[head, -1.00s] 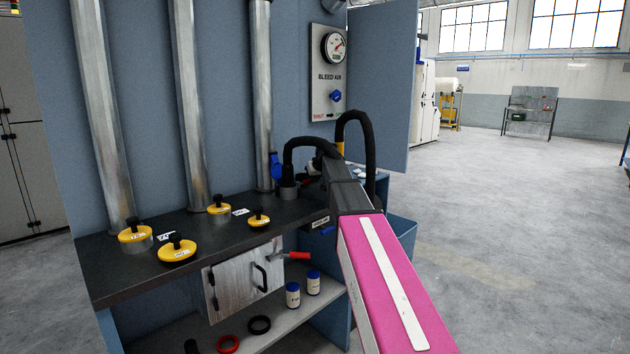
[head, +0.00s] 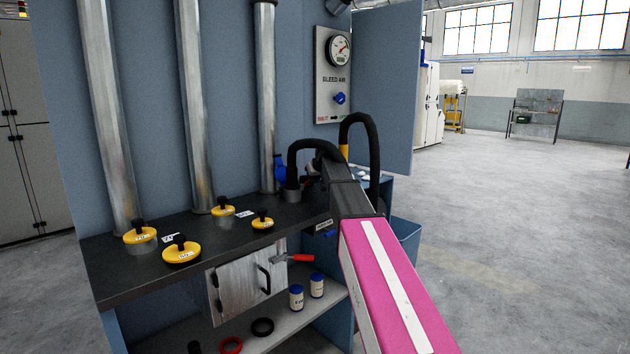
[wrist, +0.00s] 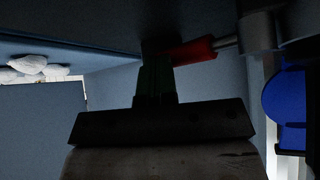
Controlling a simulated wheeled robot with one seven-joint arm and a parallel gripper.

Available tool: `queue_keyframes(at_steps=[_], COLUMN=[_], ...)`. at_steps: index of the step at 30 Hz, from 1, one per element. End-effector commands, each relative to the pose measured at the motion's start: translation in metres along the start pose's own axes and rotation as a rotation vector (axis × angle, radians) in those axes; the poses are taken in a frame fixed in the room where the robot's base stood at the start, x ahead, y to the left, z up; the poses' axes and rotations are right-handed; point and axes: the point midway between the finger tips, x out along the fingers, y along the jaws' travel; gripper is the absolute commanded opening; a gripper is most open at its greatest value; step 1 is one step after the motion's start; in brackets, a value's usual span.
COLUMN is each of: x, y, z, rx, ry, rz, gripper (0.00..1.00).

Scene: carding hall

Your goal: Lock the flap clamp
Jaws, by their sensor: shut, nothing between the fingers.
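In the head view a pale metal flap (head: 243,285) with a black pull handle sits under the dark bench top. A clamp with a red grip (head: 302,258) is at its upper right, the grip pointing right. My gripper is hidden behind my arm there. In the wrist view my gripper (wrist: 155,58) is shut and empty, its dark fingers at the left end of a red grip (wrist: 190,52) on a metal rod. Contact is unclear. I cannot tell whether both views show the same red grip.
Several yellow-topped caps (head: 182,251) stand on the bench top (head: 125,278). Blue-lidded jars (head: 297,297) and rings (head: 262,327) are on the shelf below. A blue object (wrist: 287,97) is close on the right in the wrist view. Open floor (head: 510,220) lies to the right.

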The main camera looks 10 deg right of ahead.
Motion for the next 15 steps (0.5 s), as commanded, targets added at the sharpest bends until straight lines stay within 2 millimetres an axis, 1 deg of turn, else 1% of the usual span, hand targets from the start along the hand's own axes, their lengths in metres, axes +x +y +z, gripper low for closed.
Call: queue_keyframes(at_steps=[11, 15], x=[0.001, -0.009], y=[0.0, 0.0], z=[-0.003, -0.002], rx=[0.001, 0.001], ry=[0.005, 0.006], rz=[-0.001, 0.0], gripper=[0.0, 0.0])
